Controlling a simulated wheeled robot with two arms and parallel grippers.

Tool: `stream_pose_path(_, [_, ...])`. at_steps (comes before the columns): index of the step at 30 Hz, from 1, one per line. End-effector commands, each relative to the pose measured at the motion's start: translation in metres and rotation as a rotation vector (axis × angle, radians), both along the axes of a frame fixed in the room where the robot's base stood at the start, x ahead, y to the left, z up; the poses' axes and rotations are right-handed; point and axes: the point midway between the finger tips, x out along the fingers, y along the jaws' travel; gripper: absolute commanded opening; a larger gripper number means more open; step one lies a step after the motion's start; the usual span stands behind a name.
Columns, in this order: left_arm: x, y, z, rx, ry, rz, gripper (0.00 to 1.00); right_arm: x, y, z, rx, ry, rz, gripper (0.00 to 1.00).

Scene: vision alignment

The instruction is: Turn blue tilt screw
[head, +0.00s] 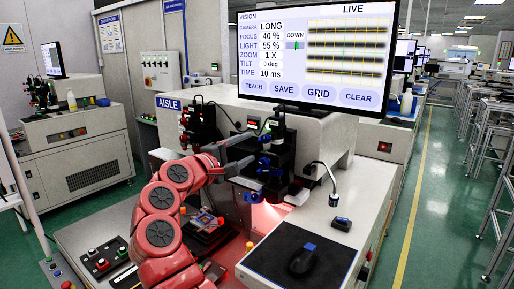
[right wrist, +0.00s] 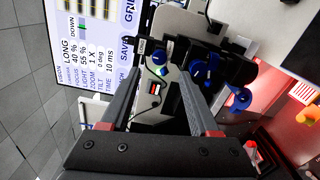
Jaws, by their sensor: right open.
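Several blue screws sit on the black camera mount in the middle of the bench. In the head view one blue screw (head: 265,139) is upper, another (head: 263,162) is just below it, and a third (head: 251,197) is lower. I cannot tell which one is the tilt screw. My right gripper (head: 247,152) is open and empty, its fingers pointing at the mount, and it also shows in the right wrist view (right wrist: 170,70). My left gripper is not in view.
A monitor (head: 318,50) above the mount shows the vision settings, with TILT at 0 deg. A mouse (head: 303,259) lies on a black pad at the front right. A thin gooseneck microphone-like stalk (head: 328,172) stands right of the mount. A red-lit area lies below it.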

Motion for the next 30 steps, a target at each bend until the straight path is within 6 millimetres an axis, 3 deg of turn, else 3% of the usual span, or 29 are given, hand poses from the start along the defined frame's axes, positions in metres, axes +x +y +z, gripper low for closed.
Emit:
stream_pose_path(6, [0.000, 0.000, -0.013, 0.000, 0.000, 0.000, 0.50, -0.048, 0.033, -0.002, 0.001, 0.000, 0.004, 0.62])
stream_pose_path(15, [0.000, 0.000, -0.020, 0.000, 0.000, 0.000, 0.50, -0.084, 0.056, -0.001, -0.001, 0.001, 0.001, 0.62])
stream_pose_path(26, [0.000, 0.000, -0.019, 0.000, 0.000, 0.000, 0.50, -0.087, 0.058, 0.000, -0.001, 0.000, 0.000, 0.62])
stream_pose_path(30, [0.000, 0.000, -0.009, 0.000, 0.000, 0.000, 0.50, -0.067, 0.053, -0.004, 0.001, -0.010, 0.020, 0.62])
